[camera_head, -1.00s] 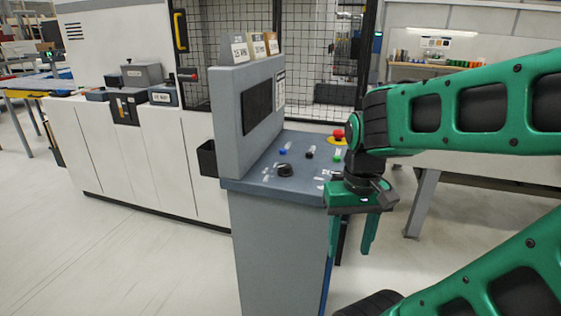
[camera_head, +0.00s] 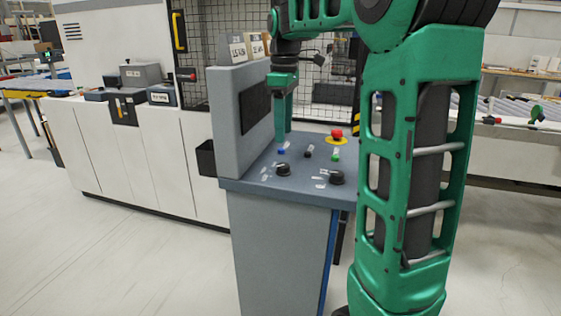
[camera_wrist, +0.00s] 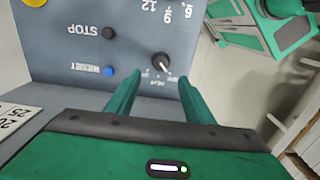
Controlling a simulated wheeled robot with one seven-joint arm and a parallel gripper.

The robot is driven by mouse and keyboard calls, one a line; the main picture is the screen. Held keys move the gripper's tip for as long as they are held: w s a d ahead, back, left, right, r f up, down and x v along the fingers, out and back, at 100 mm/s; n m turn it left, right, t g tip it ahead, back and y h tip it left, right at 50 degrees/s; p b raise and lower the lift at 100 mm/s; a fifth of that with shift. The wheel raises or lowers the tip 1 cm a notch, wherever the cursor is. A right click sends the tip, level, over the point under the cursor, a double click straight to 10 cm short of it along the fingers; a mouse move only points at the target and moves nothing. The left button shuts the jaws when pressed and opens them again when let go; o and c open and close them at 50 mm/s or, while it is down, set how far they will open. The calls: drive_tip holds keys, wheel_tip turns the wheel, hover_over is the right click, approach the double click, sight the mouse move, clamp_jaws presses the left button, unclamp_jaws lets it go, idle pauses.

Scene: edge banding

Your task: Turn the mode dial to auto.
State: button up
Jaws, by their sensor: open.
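The mode dial (camera_head: 283,169) is a black round knob on the left of the sloped console top, near the blue button. It also shows in the wrist view (camera_wrist: 160,60), with a pale pointer line slanting toward the lower right there. Small labels beside it are too small to read. My gripper (camera_head: 281,142) hangs fingers down over the console in the head view. In the wrist view my gripper (camera_wrist: 161,76) is open and empty, and the dial appears just beyond its fingertips, between them. Contact does not show.
A second black knob (camera_head: 337,178) sits right of the dial. Blue RESET (camera_wrist: 108,70), black STOP (camera_wrist: 108,32) and green (camera_head: 335,156) buttons and a red emergency stop (camera_head: 337,133) are close by. The console's upright panel (camera_head: 225,120) stands at the left.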

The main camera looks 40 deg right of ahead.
sight(283, 164)
wheel_tip(283, 164, down, 10)
drive_tip(key=shift+f, duration=0.1)
idle(0.4)
drive_tip(key=c, duration=1)
